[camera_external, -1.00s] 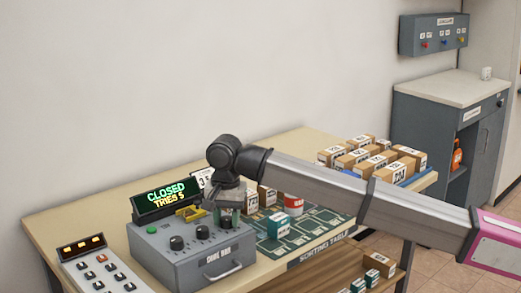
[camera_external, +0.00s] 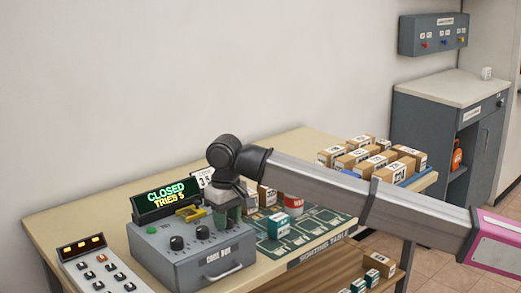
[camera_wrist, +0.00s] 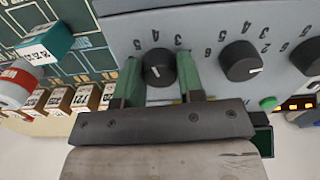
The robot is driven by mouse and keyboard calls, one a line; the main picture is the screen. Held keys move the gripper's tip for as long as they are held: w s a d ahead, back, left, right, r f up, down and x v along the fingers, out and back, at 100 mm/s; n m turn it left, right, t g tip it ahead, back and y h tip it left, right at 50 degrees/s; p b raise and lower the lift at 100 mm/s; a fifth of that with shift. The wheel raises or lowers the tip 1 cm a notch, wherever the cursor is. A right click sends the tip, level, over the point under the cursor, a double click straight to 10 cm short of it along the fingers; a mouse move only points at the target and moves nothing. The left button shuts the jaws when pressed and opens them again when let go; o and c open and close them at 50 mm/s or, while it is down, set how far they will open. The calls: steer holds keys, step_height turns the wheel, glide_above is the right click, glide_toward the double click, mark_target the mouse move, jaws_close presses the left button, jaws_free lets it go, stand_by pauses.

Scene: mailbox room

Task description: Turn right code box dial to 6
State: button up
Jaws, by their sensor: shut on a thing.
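The grey code box (camera_external: 190,262) stands on the table with several black dials on its sloped top. The right dial (camera_wrist: 158,68) is between the green fingers of my gripper (camera_wrist: 159,88) in the wrist view, which are shut on it. Its white mark shows near the lower left of the knob; the number it points to is unclear. Printed 3, 4 and 5 show around it. In the external view my gripper (camera_external: 230,212) hides this dial. The middle dial (camera_external: 202,232) and left dial (camera_external: 176,243) are free. The display (camera_external: 167,198) reads CLOSED, TRIES 5.
A green button (camera_external: 152,229) and yellow part (camera_external: 190,213) are on the box top. A keypad panel (camera_external: 100,275) lies to the left. A red-and-white can (camera_external: 294,204), a teal box (camera_external: 279,228) and cartons (camera_external: 267,195) stand close to the right.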

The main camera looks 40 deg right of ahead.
steer(key=n, duration=0.6)
steer(key=shift+n, duration=0.3)
steer(key=n, duration=0.5)
steer(key=shift+n, duration=0.4)
steer(key=o, duration=0.9)
step_height(320, 180, up, 11)
steer(key=shift+f, duration=0.1)
